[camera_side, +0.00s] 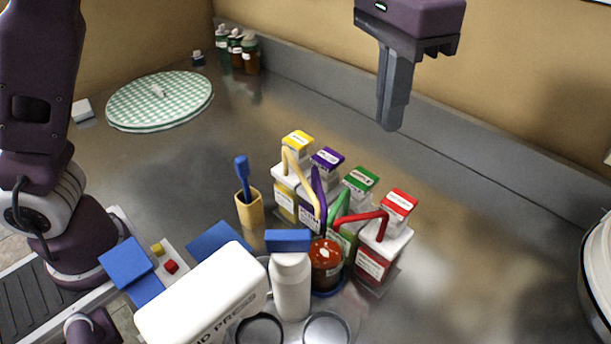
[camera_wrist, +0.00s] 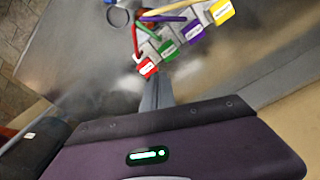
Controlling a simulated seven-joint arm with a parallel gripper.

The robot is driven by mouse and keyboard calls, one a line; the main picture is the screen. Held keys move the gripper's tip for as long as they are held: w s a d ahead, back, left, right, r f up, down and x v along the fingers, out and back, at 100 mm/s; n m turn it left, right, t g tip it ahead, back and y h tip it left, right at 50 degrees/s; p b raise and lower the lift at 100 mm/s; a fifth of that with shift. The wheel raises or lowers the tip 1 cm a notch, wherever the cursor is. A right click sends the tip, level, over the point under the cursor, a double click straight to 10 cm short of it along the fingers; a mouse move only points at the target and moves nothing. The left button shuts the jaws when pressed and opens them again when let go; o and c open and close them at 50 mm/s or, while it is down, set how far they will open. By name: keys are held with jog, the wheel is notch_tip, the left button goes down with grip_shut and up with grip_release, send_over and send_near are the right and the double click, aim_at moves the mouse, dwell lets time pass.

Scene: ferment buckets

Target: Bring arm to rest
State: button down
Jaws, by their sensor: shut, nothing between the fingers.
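My gripper (camera_side: 391,127) hangs in the air at the upper middle of the side view, above the rear of the steel counter (camera_side: 470,240). Its fingers point down and are shut with nothing between them. In the wrist view the shut fingers (camera_wrist: 156,95) show as a narrow grey shape above the purple gripper body. The gripper is clear of all objects and stands behind and above the row of buckets with yellow (camera_side: 297,140), purple (camera_side: 326,158), green (camera_side: 361,179) and red (camera_side: 400,202) lids.
A jar of red-brown contents (camera_side: 325,262), a white bottle with blue top (camera_side: 290,285) and a white press (camera_side: 205,300) stand in front. A yellow cup (camera_side: 250,209) holds a blue tool.

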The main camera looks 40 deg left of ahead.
jog(key=s+a+r+n+t+h, duration=0.1)
jog(key=s+a+r, duration=0.15)
jog(key=a, duration=0.35)
jog(key=s+a+r+n+t, duration=0.1)
jog(key=s+a+r, duration=0.15)
jog(key=a, duration=0.35)
jog(key=s+a+f+n+t, duration=0.1)
jog(key=s+a+f, duration=0.3)
jog(key=s, duration=0.3)
jog(key=s+a+f+n+t+y, duration=0.1)
jog(key=s+a+f+n+t, duration=0.1)
jog(key=s+a+f, duration=0.3)
jog(key=s, duration=0.3)
jog(key=shift+a, duration=0.25)
